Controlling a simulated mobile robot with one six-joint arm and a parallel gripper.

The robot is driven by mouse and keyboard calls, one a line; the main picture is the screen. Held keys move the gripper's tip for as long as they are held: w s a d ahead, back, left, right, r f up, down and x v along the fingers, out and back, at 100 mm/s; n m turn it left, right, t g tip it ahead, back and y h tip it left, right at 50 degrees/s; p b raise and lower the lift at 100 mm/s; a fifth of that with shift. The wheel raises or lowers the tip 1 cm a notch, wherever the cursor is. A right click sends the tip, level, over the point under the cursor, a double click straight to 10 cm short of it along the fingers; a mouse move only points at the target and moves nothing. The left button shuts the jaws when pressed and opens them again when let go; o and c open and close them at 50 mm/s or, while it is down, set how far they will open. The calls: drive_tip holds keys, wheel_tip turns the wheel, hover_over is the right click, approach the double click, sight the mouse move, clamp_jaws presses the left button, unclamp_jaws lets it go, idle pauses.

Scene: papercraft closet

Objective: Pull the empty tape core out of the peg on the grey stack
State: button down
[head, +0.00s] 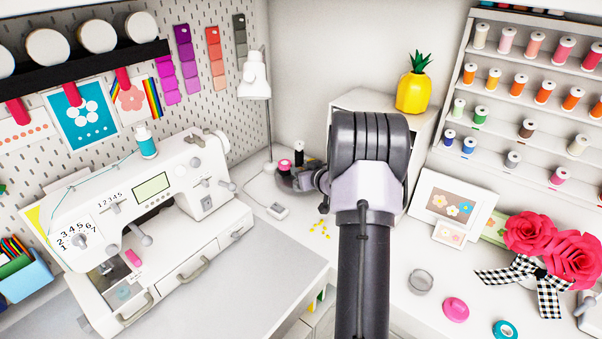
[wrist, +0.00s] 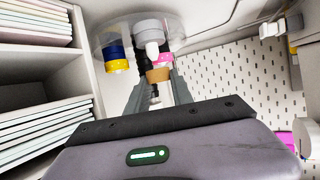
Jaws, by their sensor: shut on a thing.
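A tan ring (wrist: 158,75), which looks like the empty tape core, sits between my fingertips in the wrist view. My gripper (wrist: 159,78) is shut on it. A dark ribbed post (wrist: 155,92) shows beside it, between my fingers. A pale grey-white cylinder (wrist: 151,33) and a pink roll (wrist: 164,58) are just beyond the ring. In the head view my gripper (head: 291,178) is low at the back corner of the table, by a pink-topped roll (head: 284,164). My arm hides much there. I cannot tell whether the ring is still around a peg.
Blue and yellow rolls (wrist: 116,58) stand near the grip on a round clear plate (wrist: 105,38). The sewing machine (head: 140,200) is at left, the lamp (head: 255,80) behind. A grey ring (head: 420,281) and a pink roll (head: 456,309) lie on the right of the table.

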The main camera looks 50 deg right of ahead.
drive_tip(key=s+a+r+p, duration=0.3)
drive_tip(key=s+a, duration=0.6)
drive_tip(key=s, duration=0.3)
drive_tip(key=shift+r, duration=0.6)
drive_tip(key=shift+r, duration=0.1)
drive_tip(key=shift+r+p, duration=0.95)
drive_tip(key=shift+r, duration=0.45)
wheel_tip(320, 180, up, 3)
drive_tip(key=shift+p, duration=1)
drive_tip(key=shift+s+f, duration=0.1)
